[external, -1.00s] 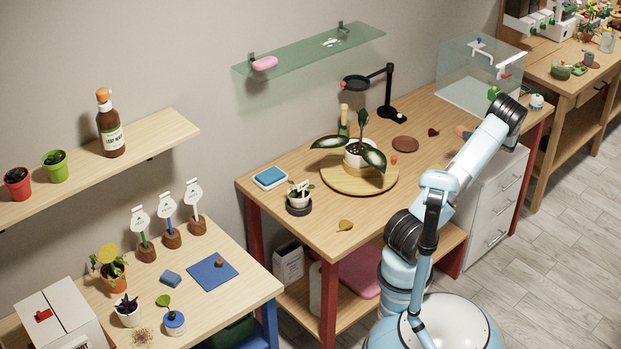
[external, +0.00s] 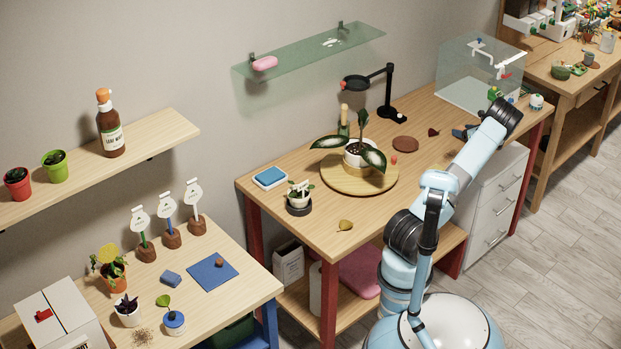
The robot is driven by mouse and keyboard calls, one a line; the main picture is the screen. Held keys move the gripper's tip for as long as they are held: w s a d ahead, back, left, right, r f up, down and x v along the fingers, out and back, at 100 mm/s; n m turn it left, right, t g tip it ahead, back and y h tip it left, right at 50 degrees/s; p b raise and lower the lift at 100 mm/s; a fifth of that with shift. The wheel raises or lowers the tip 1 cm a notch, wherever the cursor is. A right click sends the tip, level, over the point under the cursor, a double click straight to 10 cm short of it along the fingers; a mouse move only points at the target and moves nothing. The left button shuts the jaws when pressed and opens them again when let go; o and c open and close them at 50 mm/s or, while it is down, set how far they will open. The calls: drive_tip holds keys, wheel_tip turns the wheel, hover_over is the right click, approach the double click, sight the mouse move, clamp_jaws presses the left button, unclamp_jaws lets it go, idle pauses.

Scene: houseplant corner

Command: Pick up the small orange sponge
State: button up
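My arm reaches over the right end of the middle table. A dark part at its far end, which seems to be my gripper (external: 461,132), shows just left of the pale blue forearm, low over the tabletop. The arm hides most of it, and I cannot make out its fingers or anything between them. I cannot clearly see the small orange sponge. A tiny orange-red thing (external: 393,160) is beside the potted plant (external: 357,150), too small to identify.
The plant stands on a round wooden board (external: 340,182). A magnifier lamp (external: 388,95), a brown saucer (external: 405,144) and a dark red leaf (external: 433,132) are behind and left of my arm. A clear tank (external: 465,90) stands at the back right. The table's front middle is mostly clear.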

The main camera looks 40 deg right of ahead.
drive_tip(key=c, duration=1)
drive_tip(key=shift+r, duration=0.1)
